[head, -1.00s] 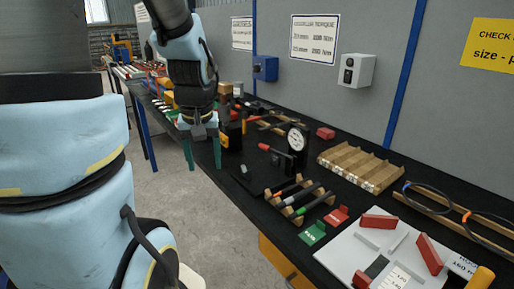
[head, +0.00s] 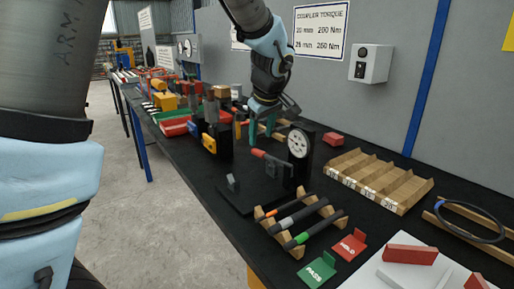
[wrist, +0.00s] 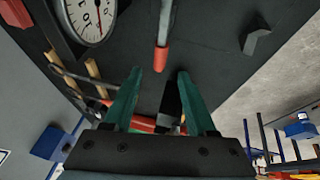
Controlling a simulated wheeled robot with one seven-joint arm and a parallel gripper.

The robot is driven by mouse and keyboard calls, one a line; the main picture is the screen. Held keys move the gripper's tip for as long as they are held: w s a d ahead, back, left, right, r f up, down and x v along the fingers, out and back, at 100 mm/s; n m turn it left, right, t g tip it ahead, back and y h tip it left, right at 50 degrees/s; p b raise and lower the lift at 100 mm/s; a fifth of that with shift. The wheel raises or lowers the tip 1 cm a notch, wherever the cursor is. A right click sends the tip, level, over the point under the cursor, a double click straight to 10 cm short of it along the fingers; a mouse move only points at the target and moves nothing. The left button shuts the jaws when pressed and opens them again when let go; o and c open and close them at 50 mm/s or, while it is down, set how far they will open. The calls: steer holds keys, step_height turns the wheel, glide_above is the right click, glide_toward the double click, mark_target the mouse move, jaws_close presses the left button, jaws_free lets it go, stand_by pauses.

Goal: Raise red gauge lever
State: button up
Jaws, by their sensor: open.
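The dial gauge (head: 298,143) stands on a black upright on the bench, with its lever's red grip (head: 258,153) sticking out to the left. My gripper (head: 261,134) is open and empty, its green fingers pointing down close to the red grip. In the wrist view the white dial (wrist: 92,15) is at the top left. The red grip (wrist: 161,58) lies just beyond and between the tips of my open gripper (wrist: 160,76), with its metal rod running away from me. No contact with the lever is visible.
A wooden rack (head: 300,220) with coloured-banded bars stands in front of the gauge. Green (head: 317,270) and red (head: 350,244) tags lie to its right. A slotted wooden tray (head: 375,178) is farther right. Boxes and tools crowd the bench to the left.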

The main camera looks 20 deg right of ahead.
mark_target(259, 151)
steer(key=p+x, duration=0.1)
steer(key=x, duration=0.5)
steer(key=shift+w+f, duration=0.1)
steer(key=shift+f, duration=0.15)
jaws_close()
stand_by(1.2)
